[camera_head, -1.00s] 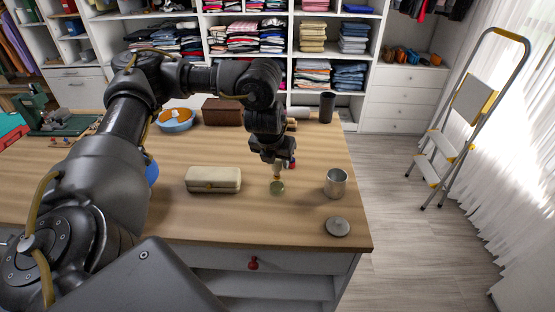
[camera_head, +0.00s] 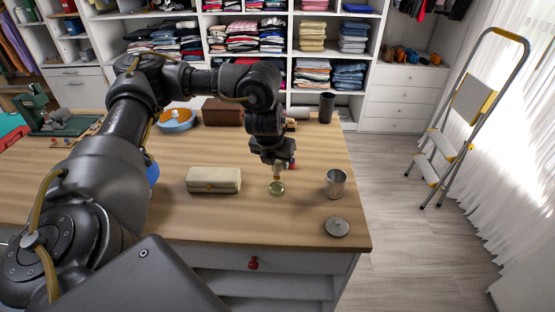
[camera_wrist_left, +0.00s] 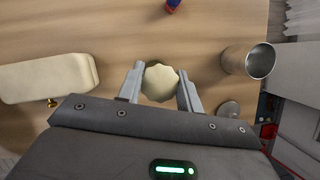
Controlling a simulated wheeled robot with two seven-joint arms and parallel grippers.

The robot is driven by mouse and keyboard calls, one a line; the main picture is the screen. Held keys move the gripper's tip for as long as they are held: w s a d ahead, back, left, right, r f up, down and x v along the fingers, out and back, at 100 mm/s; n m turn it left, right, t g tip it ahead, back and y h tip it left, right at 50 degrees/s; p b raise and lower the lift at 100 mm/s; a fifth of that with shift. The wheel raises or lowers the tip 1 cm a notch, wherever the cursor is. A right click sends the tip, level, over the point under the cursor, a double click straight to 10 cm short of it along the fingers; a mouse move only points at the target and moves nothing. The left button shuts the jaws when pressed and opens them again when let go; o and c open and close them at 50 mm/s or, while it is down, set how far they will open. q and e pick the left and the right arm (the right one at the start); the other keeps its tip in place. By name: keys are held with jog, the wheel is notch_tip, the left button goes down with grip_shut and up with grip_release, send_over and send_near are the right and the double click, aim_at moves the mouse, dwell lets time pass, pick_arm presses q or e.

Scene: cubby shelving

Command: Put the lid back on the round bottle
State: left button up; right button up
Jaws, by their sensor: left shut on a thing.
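The round bottle (camera_head: 276,189) is a small glassy, yellowish-green ball standing on the wooden table, left of the metal cup. My left gripper (camera_head: 277,168) points down right above it. The gripper is shut on the lid, a cream knob with a scalloped rim, which sits between the two fingers in the left wrist view (camera_wrist_left: 160,82). The lid hides the bottle in that view. In the head view the lid lines up with the bottle's top, but I cannot tell whether it is seated. My right gripper is not in view.
A metal cup (camera_head: 335,184) stands to the right, with a grey round lid (camera_head: 337,227) lying nearer the front edge. A cream case (camera_head: 213,180) lies to the left. A blue and orange bowl (camera_head: 175,120), brown box (camera_head: 222,112) and dark cup (camera_head: 326,108) stand farther back.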

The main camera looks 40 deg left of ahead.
pick_arm(q)
jog(key=shift+f+b, duration=0.3)
jog(key=shift+f, duration=0.35)
dwell(0.5)
jog(key=shift+f, duration=0.65)
dwell(1.2)
dwell(0.8)
jog(key=o, duration=1.4)
notch_tip(320, 180, up, 7)
jog(key=p, duration=0.8)
